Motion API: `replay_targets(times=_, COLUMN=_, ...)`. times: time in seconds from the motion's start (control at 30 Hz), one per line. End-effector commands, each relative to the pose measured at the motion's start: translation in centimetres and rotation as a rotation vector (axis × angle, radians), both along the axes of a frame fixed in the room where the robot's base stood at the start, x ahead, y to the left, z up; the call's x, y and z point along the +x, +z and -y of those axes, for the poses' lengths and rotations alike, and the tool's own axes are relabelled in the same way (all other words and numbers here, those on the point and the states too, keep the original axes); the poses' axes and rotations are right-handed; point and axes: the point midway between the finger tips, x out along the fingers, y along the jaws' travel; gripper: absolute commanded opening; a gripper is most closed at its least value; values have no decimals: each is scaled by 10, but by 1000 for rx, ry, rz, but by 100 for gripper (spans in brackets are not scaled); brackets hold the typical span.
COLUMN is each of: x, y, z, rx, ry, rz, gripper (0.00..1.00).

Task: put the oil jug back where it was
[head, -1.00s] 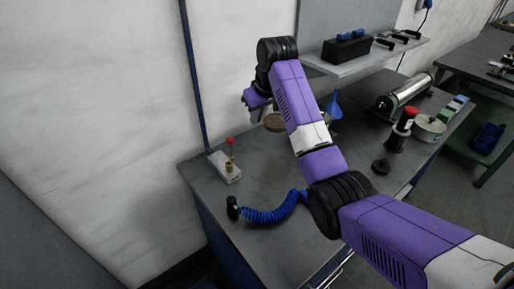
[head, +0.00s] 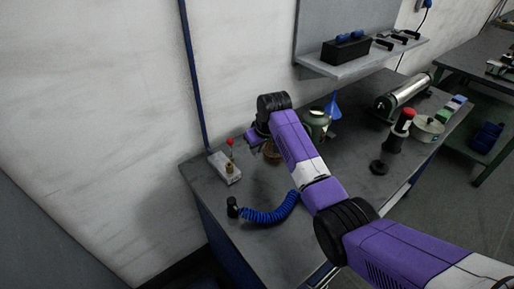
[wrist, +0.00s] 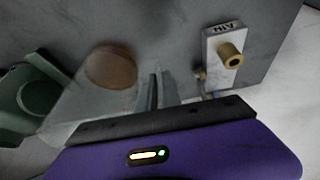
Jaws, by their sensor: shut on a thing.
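The oil jug (head: 272,153) is a clear vessel with brown contents, partly hidden by my arm in the head view. In the wrist view its see-through side (wrist: 92,98) shows left of the fingers, with a round brown patch inside. My gripper (wrist: 158,88) is shut on the jug, seemingly at its edge or handle; the exact grip is hard to see. In the head view the gripper is mostly hidden behind my wrist. The jug is over the back left part of the bench (head: 290,242); I cannot tell whether it touches the top.
A white block with a brass fitting (wrist: 231,54) and red knob stands left of the jug in the head view. A green container (head: 316,122) and blue funnel (head: 333,107) stand to its right. A coiled blue hose (head: 270,214) lies in front. A shelf (head: 365,58) hangs above.

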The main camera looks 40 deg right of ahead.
Motion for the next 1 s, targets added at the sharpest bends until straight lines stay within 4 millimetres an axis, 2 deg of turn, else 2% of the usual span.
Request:
replay_targets(times=0.3, x=0, y=-3, z=0, rx=0, ry=0, rz=1, gripper=0)
replay_targets(times=0.33, x=0, y=-3, z=0, rx=0, ry=0, rz=0, gripper=13)
replay_targets(times=0.43, x=0, y=-3, z=0, rx=0, ry=0, rz=0, gripper=31)
replay_targets(times=0.77, x=0, y=-1, z=0, rx=0, ry=0, rz=0, gripper=31)
replay_targets(times=0.87, x=-1, y=4, z=0, rx=0, ry=0, rz=0, gripper=31)
replay_targets(times=1.0, x=-8, y=23, z=-1, rx=0, ry=-1, rz=3, gripper=31)
